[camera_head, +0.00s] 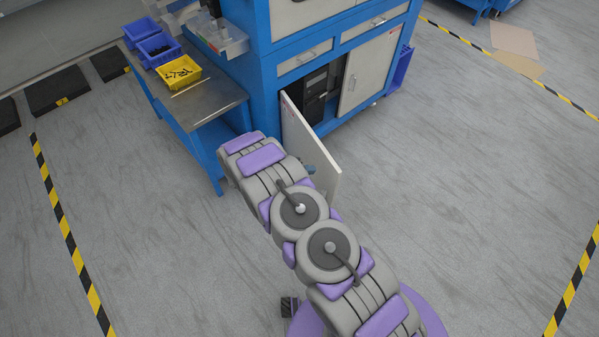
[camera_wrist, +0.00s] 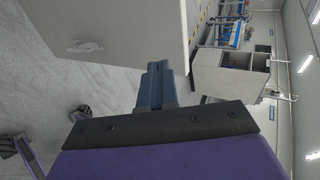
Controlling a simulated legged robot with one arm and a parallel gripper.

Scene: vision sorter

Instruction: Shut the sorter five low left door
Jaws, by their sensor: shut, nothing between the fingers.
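The low left door (camera_head: 297,128) of the blue sorter cabinet (camera_head: 262,60) is a pale panel standing wide open, swung out toward me. Behind it, the compartment shows dark equipment (camera_head: 316,88). In the wrist view the door (camera_wrist: 130,25) fills the upper left, with its handle (camera_wrist: 85,46) on the face toward me. My gripper (camera_wrist: 158,68) is shut and empty, its blue-grey fingers overlapping the door's lower right part in the picture. I cannot tell whether they touch it. In the head view my gripper (camera_head: 309,169) is small and partly hidden by my arm, close to the door's free end.
The low right door (camera_head: 368,72) is closed, with drawers (camera_head: 310,57) above. A metal-topped side table (camera_head: 209,103) with a yellow bin (camera_head: 178,72) and blue bins (camera_head: 159,49) stands at left. Floor is clear to the right, inside yellow-black tape (camera_head: 571,290).

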